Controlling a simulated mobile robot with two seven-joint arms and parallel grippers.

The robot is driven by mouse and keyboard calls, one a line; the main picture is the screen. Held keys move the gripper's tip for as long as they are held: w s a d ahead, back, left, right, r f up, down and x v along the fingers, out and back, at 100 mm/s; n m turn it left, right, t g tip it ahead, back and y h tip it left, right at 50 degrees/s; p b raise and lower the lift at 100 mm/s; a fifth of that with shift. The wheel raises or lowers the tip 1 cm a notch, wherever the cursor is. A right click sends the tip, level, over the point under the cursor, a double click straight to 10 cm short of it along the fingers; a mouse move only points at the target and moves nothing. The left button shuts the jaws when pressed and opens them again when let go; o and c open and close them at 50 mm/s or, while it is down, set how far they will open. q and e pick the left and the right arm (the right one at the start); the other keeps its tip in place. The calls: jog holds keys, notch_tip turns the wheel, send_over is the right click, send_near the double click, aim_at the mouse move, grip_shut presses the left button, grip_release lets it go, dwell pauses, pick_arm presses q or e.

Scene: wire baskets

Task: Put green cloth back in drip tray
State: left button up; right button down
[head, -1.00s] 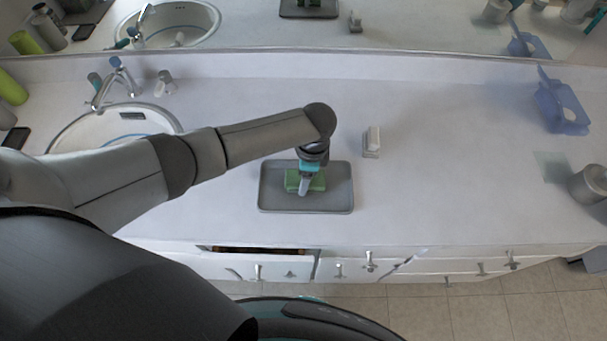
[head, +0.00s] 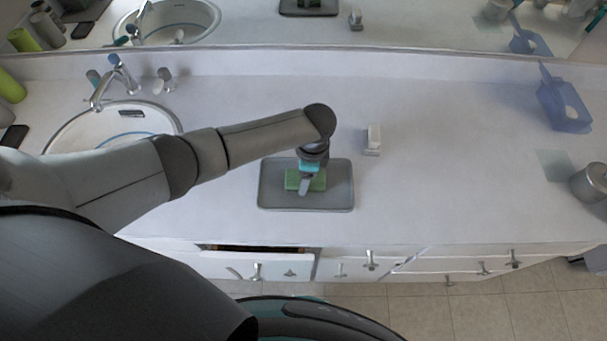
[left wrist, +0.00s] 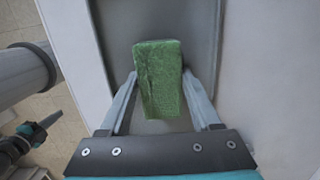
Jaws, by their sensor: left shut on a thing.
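The green cloth (head: 291,180), a folded green block, is at the drip tray, a grey shallow rectangular tray (head: 335,198) on the white counter. In the left wrist view the cloth (left wrist: 160,85) sits between my two fingers, over the tray floor (left wrist: 155,15). My left gripper (head: 305,187) reaches down over the tray and is shut on the cloth. Part of the cloth is hidden behind the gripper. I cannot tell whether the cloth touches the tray floor.
A small white block-like item (head: 373,140) stands right of the tray. The sink (head: 100,125) is at the left, a blue basket (head: 563,105) and a metal cup (head: 590,182) at the far right. A drawer (head: 258,262) below looks partly open.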

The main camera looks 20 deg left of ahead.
pick_arm(q)
jog(key=o, duration=1.3)
jog(key=shift+r, duration=0.1)
jog(key=shift+w+d+r+p, duration=0.1)
jog(key=shift+d+r+p, duration=0.05)
jog(key=shift+r+p, duration=1.2)
jog(key=shift+d+r+p, duration=0.15)
jog(key=shift+r+p, duration=1.1)
jog(key=shift+p, duration=0.1)
jog(key=shift+w+d+r+p, duration=0.1)
jog(key=shift+d+r+p, duration=0.05)
jog(key=shift+r+p, duration=1.2)
jog(key=r, duration=0.5)
jog(key=d+r+p, duration=0.1)
jog(key=r, duration=0.9)
jog(key=shift+w+d, duration=0.2)
jog(key=shift+d, duration=0.1)
